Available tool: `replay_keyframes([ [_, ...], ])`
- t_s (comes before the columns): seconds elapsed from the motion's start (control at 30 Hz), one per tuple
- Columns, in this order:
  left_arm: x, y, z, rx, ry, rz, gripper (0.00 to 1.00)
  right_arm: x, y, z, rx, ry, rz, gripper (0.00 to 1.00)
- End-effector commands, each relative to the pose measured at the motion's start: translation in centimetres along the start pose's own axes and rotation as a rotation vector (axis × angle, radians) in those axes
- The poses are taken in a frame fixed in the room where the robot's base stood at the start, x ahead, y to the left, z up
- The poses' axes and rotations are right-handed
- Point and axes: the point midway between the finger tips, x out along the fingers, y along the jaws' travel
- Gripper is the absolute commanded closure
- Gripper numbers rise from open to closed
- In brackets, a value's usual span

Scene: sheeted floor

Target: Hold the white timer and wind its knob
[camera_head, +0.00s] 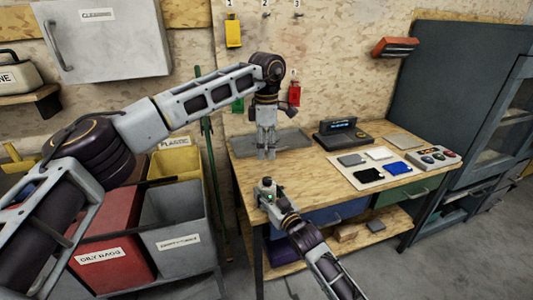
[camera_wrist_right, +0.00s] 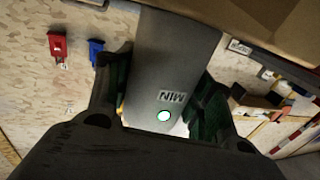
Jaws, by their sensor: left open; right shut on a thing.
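The white timer (camera_wrist_right: 172,60) shows large and grey-shaded in the right wrist view, with "MIN" lettering and a small pale round spot outlined in green. My right gripper (camera_wrist_right: 160,100) is shut on it, a dark finger on each side. In the head view, my right gripper (camera_head: 268,190) is at the bench's front left edge; the timer is too small there to make out clearly. My left gripper (camera_head: 266,155) points down, open and empty, above and just behind the right one, apart from it. I cannot make out the knob.
The wooden workbench (camera_head: 310,170) carries a dark device with a display (camera_head: 342,133), a pale board with cards (camera_head: 380,165) and a button box (camera_head: 434,157). A grey tray (camera_head: 288,141) lies behind my left gripper. Red (camera_head: 110,235) and grey (camera_head: 175,225) bins stand left.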

Motion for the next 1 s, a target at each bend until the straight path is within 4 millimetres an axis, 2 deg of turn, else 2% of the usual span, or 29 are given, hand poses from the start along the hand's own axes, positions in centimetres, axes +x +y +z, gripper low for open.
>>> replay_keyframes([
  [0.43,-0.23,0.00,0.01,0.000,0.000,0.000,0.49,0.00,-0.01,0.02,0.000,0.000,0.000,0.75],
  [0.47,-0.23,0.00,0.01,0.000,0.000,0.000,0.49,0.01,-0.01,-0.06,0.000,0.001,0.000,0.45],
  [0.63,-0.22,0.00,0.01,0.000,0.000,0.000,0.49,0.01,-0.01,-0.05,0.000,0.001,0.000,0.23],
  [1.0,-0.22,0.01,0.01,0.000,0.000,0.000,0.49,-0.04,0.00,0.05,0.000,-0.001,0.000,0.22],
])
